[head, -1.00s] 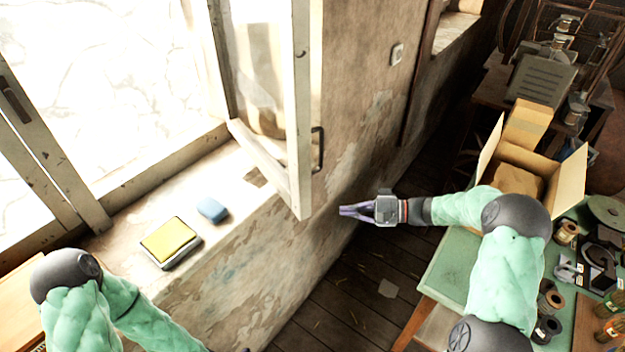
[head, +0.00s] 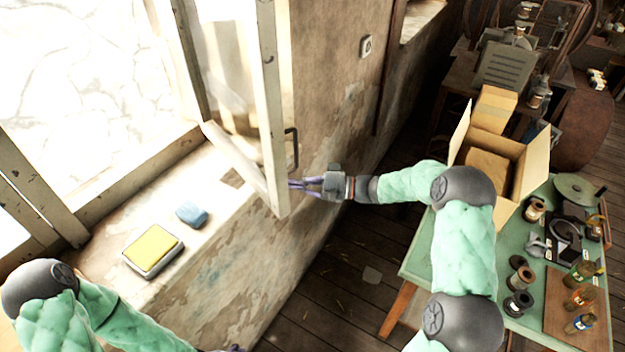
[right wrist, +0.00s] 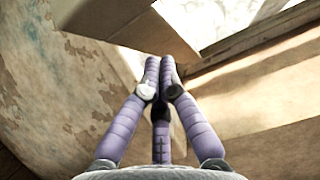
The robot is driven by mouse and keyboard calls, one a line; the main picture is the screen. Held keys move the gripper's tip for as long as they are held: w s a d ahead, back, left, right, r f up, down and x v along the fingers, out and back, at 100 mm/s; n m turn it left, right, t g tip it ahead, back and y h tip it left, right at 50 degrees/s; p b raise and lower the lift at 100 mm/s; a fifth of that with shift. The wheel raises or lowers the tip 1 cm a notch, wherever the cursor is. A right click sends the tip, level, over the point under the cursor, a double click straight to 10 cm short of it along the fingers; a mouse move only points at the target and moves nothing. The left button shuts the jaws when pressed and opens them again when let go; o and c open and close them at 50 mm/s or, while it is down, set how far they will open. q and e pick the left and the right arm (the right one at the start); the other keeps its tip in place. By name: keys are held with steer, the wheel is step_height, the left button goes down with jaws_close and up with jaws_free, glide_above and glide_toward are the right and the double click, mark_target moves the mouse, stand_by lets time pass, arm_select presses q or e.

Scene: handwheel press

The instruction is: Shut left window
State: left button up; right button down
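The left window's sash (head: 271,110) stands open into the room, its pale frame swung out over the sill. A dark handle (head: 293,150) is on its free edge. My right gripper (head: 291,185) is at the sash's lower free corner, just below the handle; whether it touches the frame I cannot tell. In the right wrist view its purple fingers (right wrist: 160,64) come together at the tips with nothing between them, and the pale sash frame (right wrist: 125,27) is just beyond. My left gripper (head: 235,348) barely shows at the bottom edge; its fingers are hidden.
A yellow sponge (head: 150,244) in a tray and a blue block (head: 191,213) lie on the window sill (head: 110,220). A green workbench (head: 420,262) with an open cardboard box (head: 535,165) and several spools and bottles stands right. Dark floor lies between wall and bench.

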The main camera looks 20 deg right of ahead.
steer(key=shift+s+a, duration=0.25)
steer(key=shift+a, duration=0.35)
steer(key=shift+s+a, duration=0.2)
steer(key=shift+a, duration=0.35)
